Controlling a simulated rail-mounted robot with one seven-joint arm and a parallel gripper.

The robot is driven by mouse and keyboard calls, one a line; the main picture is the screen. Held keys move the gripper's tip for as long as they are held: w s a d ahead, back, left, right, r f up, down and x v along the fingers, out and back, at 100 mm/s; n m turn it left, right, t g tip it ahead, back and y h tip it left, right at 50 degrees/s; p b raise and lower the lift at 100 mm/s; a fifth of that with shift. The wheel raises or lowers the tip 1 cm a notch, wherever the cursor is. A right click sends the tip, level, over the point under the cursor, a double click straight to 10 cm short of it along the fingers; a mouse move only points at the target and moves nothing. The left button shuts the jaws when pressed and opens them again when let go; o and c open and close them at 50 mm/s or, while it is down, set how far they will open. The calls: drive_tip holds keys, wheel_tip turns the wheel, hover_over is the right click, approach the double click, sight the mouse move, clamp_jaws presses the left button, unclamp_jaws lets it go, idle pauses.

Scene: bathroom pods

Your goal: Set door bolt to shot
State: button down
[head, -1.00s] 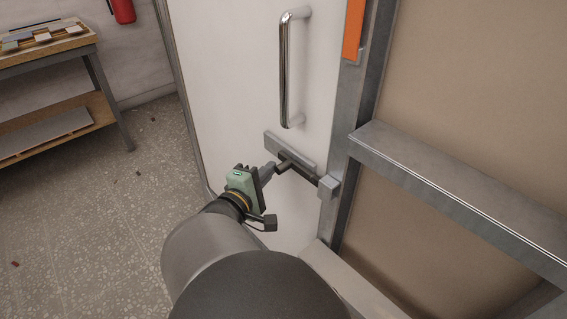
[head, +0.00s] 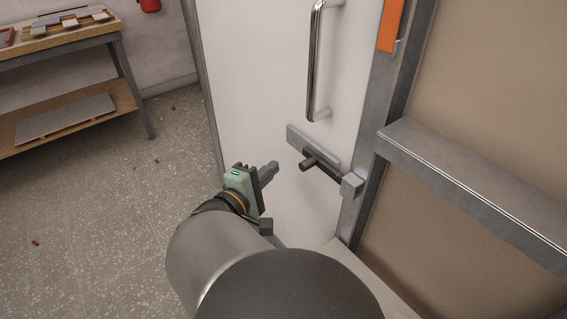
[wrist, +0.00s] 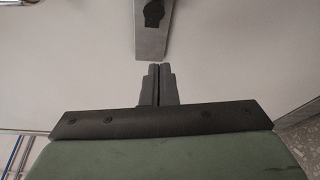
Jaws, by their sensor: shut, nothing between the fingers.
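The door bolt is a grey back plate (head: 318,145) on the white door, with a dark rod (head: 329,175) and a stubby round knob (head: 309,163). The rod's right end reaches the grey keeper block (head: 351,185) on the metal frame; whether it sits inside cannot be told. My gripper (head: 274,168) is shut and empty, left of the knob with a clear gap. In the wrist view, the shut fingers (wrist: 158,70) point at the door just below the end of the plate (wrist: 152,40), and the dark knob (wrist: 153,12) shows at the top edge.
A chrome pull handle (head: 315,65) stands out from the door above the bolt. A metal rail (head: 470,190) juts across the beige panel at right. An orange strip (head: 391,25) is on the frame. A workbench (head: 60,55) stands at far left, with open floor before it.

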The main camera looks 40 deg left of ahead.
drive_tip(key=s, duration=0.5)
drive_tip(key=shift+s+d+r, duration=0.15)
drive_tip(key=shift+s+d, duration=0.15)
